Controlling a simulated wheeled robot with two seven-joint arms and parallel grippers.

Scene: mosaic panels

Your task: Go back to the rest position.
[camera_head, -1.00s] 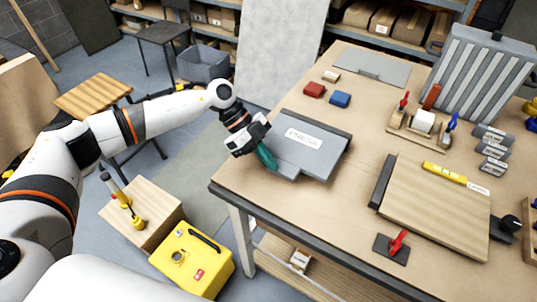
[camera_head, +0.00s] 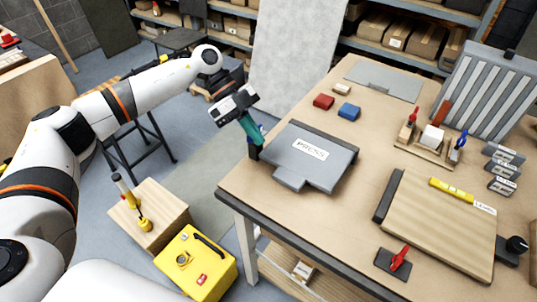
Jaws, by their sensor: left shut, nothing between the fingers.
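My left arm comes in from the left. Its gripper (camera_head: 255,150) shows with a white and black body and teal fingers pointing down. The fingers are shut with nothing seen between them. The gripper is above the left edge of the workbench, just left of the grey plate marked PRESS (camera_head: 335,168), and appears apart from it. My right gripper is not in view.
A yellow case (camera_head: 205,275) and a wooden box (camera_head: 165,225) stand on the floor, left of the bench.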

